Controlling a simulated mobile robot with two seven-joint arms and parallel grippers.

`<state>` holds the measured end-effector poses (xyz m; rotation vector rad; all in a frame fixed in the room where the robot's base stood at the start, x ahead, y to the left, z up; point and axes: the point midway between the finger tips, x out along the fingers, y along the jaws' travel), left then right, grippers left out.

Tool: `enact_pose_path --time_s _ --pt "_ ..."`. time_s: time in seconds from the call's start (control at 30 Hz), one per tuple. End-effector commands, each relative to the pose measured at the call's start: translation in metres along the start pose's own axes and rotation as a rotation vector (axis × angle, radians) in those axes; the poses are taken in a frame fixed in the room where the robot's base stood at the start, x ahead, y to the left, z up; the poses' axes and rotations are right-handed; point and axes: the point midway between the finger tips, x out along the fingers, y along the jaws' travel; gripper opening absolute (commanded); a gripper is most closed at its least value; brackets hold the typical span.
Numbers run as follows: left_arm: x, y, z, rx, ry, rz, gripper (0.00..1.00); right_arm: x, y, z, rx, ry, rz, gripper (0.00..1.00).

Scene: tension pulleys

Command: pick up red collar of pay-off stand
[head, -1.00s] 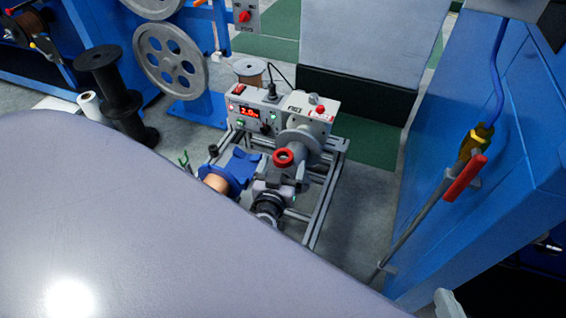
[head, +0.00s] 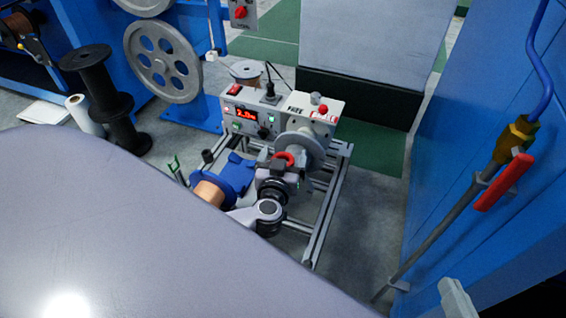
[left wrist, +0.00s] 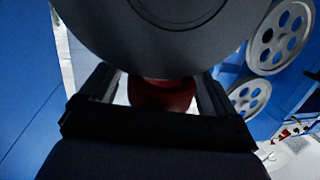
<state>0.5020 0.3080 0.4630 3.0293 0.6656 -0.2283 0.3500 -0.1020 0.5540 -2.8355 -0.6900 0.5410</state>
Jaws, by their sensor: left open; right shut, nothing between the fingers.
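The red collar (head: 284,157) sits on the shaft of the pay-off stand (head: 320,115), in front of a grey round flange (head: 306,148). My left gripper (head: 283,166) is open at the collar. In the left wrist view the red collar (left wrist: 162,95) lies between the two open fingers (left wrist: 155,97), with gaps at its sides. The dark disc above it hides its upper part. Whether a finger touches it I cannot tell. The tip of my right gripper (head: 457,298) shows at the lower right edge, away from the stand, shut and empty.
A control box with a red display (head: 246,113) stands beside the collar. A blue motor-like part with a copper spool (head: 208,193) is left of my wrist. A blue cabinet (head: 480,120) with a red-handled lever (head: 503,182) is at right.

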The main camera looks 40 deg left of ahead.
Motion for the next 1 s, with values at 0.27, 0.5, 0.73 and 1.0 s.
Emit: enact_pose_path --time_s 0.27,0.5,0.73,1.0 --pt "0.001 0.0 0.0 0.0 0.0 0.001 0.9 -0.002 0.002 -0.001 -0.018 0.011 0.009 0.0" --pt "0.001 0.0 0.0 0.0 0.0 0.0 0.34 -0.002 0.002 -0.001 -0.018 0.011 0.009 0.0" --pt "0.001 0.0 0.0 0.0 0.0 0.0 0.29 -0.002 0.002 -0.001 -0.018 0.011 0.008 0.0" --pt "-0.001 0.0 -0.011 -0.002 0.0 0.0 0.29 -0.003 -0.002 -0.005 0.002 -0.001 -0.003 0.0"
